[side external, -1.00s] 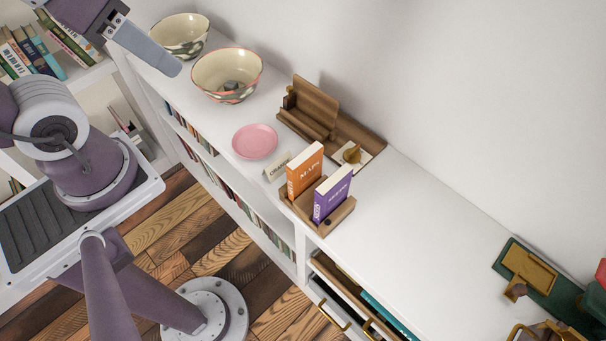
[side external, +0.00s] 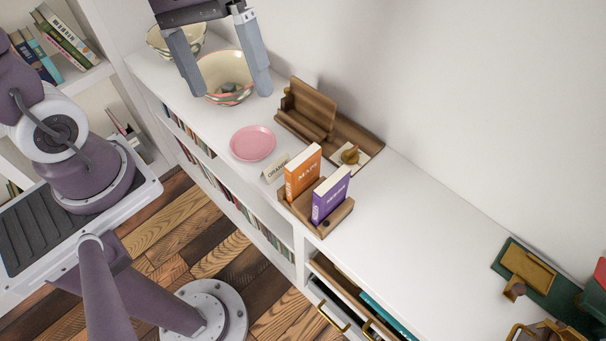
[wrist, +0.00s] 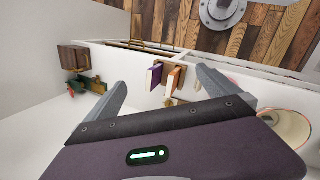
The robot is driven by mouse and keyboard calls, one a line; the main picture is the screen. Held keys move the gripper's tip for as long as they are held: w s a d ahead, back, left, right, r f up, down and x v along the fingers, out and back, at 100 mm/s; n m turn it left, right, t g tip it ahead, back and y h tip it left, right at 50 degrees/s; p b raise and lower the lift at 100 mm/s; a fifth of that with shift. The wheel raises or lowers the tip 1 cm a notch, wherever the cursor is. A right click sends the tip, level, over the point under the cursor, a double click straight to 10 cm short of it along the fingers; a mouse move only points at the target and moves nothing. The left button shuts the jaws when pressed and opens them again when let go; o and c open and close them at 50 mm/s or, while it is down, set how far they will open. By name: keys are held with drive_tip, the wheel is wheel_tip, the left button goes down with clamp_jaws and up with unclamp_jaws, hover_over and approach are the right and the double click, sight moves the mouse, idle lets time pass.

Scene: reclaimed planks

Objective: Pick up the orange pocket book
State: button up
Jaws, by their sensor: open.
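The orange pocket book (side external: 303,172) stands upright in a small wooden holder (side external: 335,217) on the white shelf top. A purple book (side external: 331,194) stands beside it in the same holder, on its right. My gripper (side external: 228,90) is open and empty, above the bowls at the back left, well apart from the books. In the wrist view my gripper's fingers (wrist: 163,92) are spread wide. The orange book (wrist: 175,79) and the purple book (wrist: 155,75) show small between and beyond them.
A pink plate (side external: 253,144) and a small name card (side external: 275,167) lie left of the holder. A patterned bowl (side external: 215,72) sits below my gripper. A wooden stand (side external: 310,112) and a tray are behind the books. The shelf top to the right (side external: 420,235) is clear.

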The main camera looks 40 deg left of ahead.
drive_tip(key=w+d+f+n+g+h, duration=0.1)
drive_tip(key=w+f+n+g+h, duration=0.1)
drive_tip(key=w+f+n+h, duration=0.65)
drive_tip(key=n+t+h, duration=0.1)
drive_tip(key=n+t, duration=0.1)
drive_tip(key=n, duration=0.3)
approach(307, 162)
drive_tip(key=d, duration=0.5)
drive_tip(key=shift+w+f+n, duration=0.1)
drive_tip(key=shift+f+n, duration=0.15)
drive_tip(key=shift+f, duration=0.45)
drive_tip(key=x, duration=0.6)
drive_tip(key=shift+s+d+f, duration=0.2)
drive_tip(key=shift+f, duration=0.15)
drive_tip(key=c, duration=1.9)
drive_tip(key=shift+r, duration=0.1)
drive_tip(key=shift+c, duration=0.2)
